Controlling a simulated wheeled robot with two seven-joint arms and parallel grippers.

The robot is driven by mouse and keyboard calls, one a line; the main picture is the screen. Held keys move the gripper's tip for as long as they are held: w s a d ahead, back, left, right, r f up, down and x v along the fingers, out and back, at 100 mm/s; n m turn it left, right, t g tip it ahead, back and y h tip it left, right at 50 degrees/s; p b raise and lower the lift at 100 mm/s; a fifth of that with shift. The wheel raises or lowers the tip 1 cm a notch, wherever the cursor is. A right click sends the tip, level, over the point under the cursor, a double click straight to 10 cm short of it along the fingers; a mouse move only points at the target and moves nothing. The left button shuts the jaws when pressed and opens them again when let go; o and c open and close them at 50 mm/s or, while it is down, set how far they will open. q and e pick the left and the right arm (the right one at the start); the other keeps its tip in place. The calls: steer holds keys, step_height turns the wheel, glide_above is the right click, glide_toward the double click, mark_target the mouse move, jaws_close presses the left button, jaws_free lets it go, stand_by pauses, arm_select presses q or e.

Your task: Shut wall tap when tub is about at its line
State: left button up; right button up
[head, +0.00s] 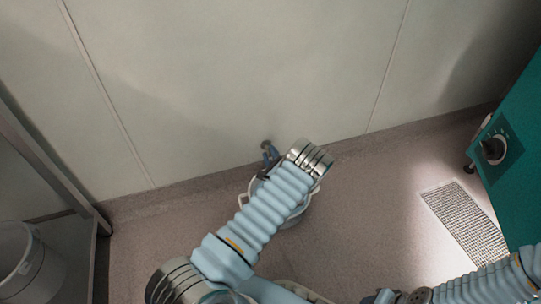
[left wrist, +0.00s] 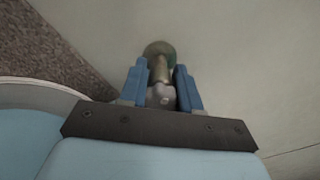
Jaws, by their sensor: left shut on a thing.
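The wall tap (head: 266,144) sticks out low on the pale wall, above the floor's edge. My left gripper (head: 269,158) reaches it and is shut on it. In the left wrist view the blue fingers (left wrist: 161,85) stand on either side of the brass-coloured tap (left wrist: 160,68), with a round greenish part at the wall end. The white tub (head: 291,213) stands on the floor below the tap, largely hidden by my left arm. A pale rim at the left of the left wrist view appears to be the tub (left wrist: 45,87). Its line and water level cannot be made out.
A floor grate (head: 466,222) lies at the right, beside a teal cabinet (head: 518,160) with a dark knob (head: 493,149). A metal-framed unit with a whitish bucket (head: 22,262) stands at the left. The floor between the tub and the grate is clear.

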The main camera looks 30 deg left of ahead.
arm_select(q)
steer(key=o, duration=1.1)
steer(key=shift+c, duration=0.2)
steer(key=p+v, duration=0.1)
steer(key=v, duration=1.3)
steer(key=shift+p, duration=0.4)
steer(key=shift+a, duration=0.1)
